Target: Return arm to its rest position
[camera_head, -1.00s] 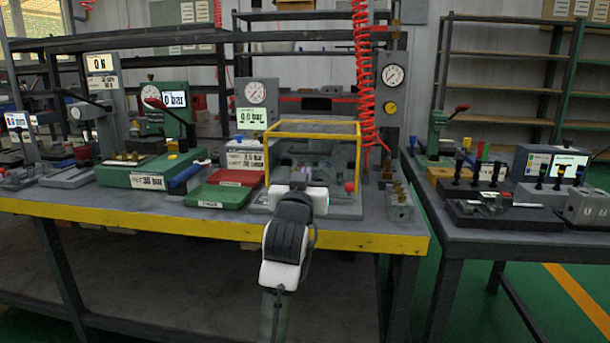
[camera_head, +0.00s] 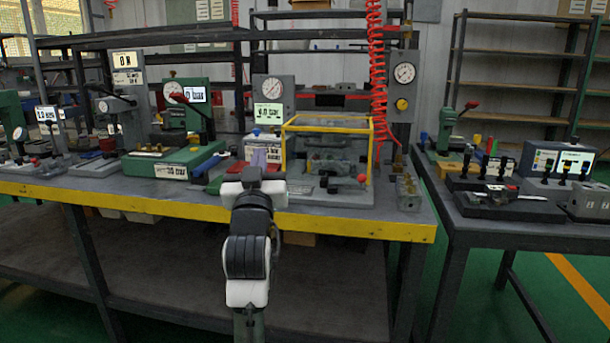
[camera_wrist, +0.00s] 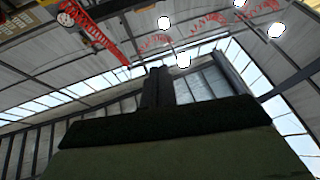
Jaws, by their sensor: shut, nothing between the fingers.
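My arm stands in front of the table's yellow front edge in the head view, its white and dark links upright. My gripper (camera_wrist: 158,86) shows in the wrist view as two dark fingers together, shut and empty, pointing up toward the roof. In the head view the fingers cannot be made out at the arm's top end, which overlaps the front of the bench beside the yellow-framed clear box (camera_head: 327,124).
The workbench (camera_head: 380,226) carries a green press base (camera_head: 172,160), gauges and a grey block with levers. A red coiled hose (camera_head: 376,70) hangs at the back right. A second table (camera_head: 500,234) with several black-knobbed valves stands right. Green floor lies between the tables.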

